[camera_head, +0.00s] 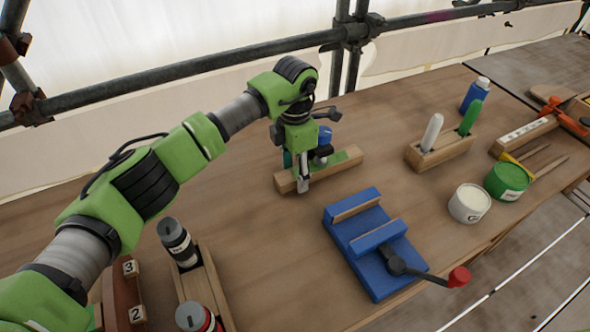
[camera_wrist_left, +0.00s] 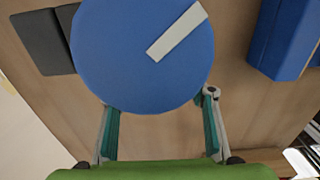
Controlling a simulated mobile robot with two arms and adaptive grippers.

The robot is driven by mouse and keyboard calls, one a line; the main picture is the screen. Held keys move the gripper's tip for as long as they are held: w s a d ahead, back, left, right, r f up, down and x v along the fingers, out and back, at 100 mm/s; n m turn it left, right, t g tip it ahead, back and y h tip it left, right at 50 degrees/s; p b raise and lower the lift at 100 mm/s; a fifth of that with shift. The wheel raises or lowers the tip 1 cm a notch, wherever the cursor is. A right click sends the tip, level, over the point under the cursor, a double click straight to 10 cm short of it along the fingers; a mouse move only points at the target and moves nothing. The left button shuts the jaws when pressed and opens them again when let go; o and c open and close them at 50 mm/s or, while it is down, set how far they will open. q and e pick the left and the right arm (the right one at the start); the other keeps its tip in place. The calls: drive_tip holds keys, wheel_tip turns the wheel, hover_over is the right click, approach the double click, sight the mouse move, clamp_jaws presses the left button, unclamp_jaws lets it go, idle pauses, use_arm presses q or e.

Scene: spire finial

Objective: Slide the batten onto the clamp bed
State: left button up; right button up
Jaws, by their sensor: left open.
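In the left wrist view a blue disc with a white stripe (camera_wrist_left: 120,50) covers the space beyond my open fingers (camera_wrist_left: 160,125). The clamp bed (camera_head: 366,224) is blue, with two wood-lined jaws and a red-ended lever. My right gripper is out of view.
A white tin (camera_head: 469,203) and a green tin (camera_head: 507,180) stand right of the clamp. A wooden block holding two tools (camera_head: 441,151) is behind them. A wooden holder with bottles (camera_head: 206,283) is at the front left. Bench between batten and clamp is clear.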

use_arm(q)
wheel_tip(320, 180, up, 12)
idle(0.4)
